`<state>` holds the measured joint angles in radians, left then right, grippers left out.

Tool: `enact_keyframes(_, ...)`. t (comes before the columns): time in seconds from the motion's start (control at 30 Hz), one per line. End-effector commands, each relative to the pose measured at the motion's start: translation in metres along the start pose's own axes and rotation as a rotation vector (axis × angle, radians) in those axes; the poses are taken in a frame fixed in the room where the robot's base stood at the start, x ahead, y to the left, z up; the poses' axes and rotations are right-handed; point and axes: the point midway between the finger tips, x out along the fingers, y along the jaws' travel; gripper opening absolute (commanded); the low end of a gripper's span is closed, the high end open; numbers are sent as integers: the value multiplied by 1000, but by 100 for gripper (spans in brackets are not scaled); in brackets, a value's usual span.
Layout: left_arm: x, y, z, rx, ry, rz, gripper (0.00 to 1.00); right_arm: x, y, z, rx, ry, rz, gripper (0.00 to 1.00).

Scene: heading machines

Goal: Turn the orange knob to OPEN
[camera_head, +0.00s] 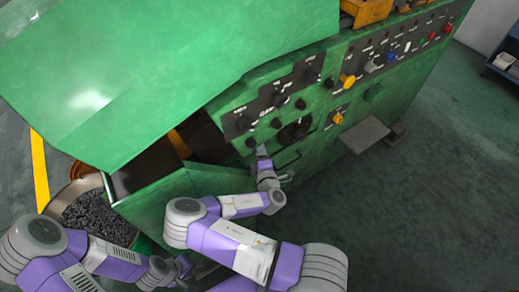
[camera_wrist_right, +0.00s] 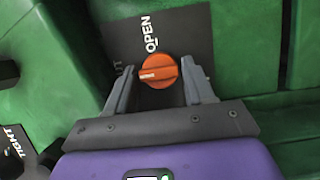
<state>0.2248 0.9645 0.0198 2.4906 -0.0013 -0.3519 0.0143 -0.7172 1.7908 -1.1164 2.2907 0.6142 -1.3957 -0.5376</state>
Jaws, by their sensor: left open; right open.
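The orange knob (camera_wrist_right: 158,72) sits on a dark plate in the right wrist view. Its white mark points left, toward a label partly hidden by a finger and ending in "T". The word OPEN (camera_wrist_right: 149,33) is above the knob. My right gripper (camera_wrist_right: 158,66) is open, with one finger on each side of the knob; I cannot tell if they touch it. In the head view the right gripper (camera_head: 274,167) is against the green machine's front, and the knob is not discernible there. My left gripper (camera_head: 203,270) is low in the head view, away from the panel, its fingers hard to make out.
The green machine (camera_head: 390,95) carries a panel of black knobs (camera_head: 275,98) and coloured buttons. A grey plate (camera_head: 364,134) juts from its front. A bin of dark pieces (camera_head: 100,215) stands at left.

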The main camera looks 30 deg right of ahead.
Motion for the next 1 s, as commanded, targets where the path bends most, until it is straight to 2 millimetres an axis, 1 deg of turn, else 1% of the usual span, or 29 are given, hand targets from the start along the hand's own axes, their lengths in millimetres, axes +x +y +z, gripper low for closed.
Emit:
enact_keyframes(0.23,0,0,0,0,0,0,43,1,0,0,0,0,-1,53)
enact_keyframes(0.5,0,0,0,0,0,0,43,1,0,0,1,0,-1,12)
enact_keyframes(0.77,-5,2,0,0,0,0,43,1,2,0,28,0,-11,12)
enact_keyframes(1.0,-22,8,1,0,0,0,43,1,6,0,141,-1,-57,12)
